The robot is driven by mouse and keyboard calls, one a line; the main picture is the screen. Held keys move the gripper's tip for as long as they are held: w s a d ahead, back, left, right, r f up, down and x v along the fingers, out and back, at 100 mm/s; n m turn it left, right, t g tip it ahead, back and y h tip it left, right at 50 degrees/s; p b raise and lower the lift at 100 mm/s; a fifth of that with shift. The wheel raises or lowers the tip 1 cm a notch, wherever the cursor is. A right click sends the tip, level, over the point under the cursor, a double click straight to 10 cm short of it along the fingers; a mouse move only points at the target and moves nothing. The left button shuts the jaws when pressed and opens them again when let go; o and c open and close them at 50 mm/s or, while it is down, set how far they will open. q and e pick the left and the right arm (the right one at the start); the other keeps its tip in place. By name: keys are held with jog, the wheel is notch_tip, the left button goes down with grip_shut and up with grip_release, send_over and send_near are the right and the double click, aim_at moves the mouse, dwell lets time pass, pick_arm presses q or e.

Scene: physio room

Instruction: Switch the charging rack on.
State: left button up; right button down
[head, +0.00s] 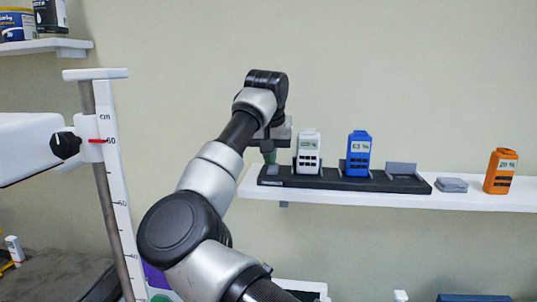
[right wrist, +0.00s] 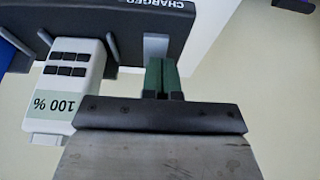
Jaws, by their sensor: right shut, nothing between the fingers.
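The black charging rack (head: 345,183) stands on the white wall shelf. It also shows in the right wrist view (right wrist: 80,14), with upside-down lettering along its edge. A white handset (head: 308,153) and a blue handset (head: 359,154) stand upright in it; the white one reads 100 % in the right wrist view (right wrist: 72,85). My right gripper (head: 270,160) is shut and empty at the rack's left end, left of the white handset. In the right wrist view its green fingertips (right wrist: 163,78) are close to a grey plate (right wrist: 155,46) on the rack; contact is unclear. My left gripper is out of view.
An orange handset (head: 501,171) and a flat grey block (head: 451,184) sit on the shelf (head: 470,202) right of the rack. A height scale (head: 113,170) stands at left. Another shelf (head: 45,46) with tubs is at upper left.

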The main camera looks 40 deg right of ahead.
jog(key=shift+d+f, duration=0.2)
jog(key=shift+d, duration=0.15)
jog(key=shift+s+d, duration=0.15)
jog(key=shift+s, duration=0.1)
jog(key=shift+s+a+b, duration=0.25)
jog(key=shift+a+b, duration=0.15)
jog(key=shift+a, duration=0.2)
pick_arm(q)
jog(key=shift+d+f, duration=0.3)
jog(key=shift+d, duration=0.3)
pick_arm(e)
jog(key=shift+a, duration=0.1)
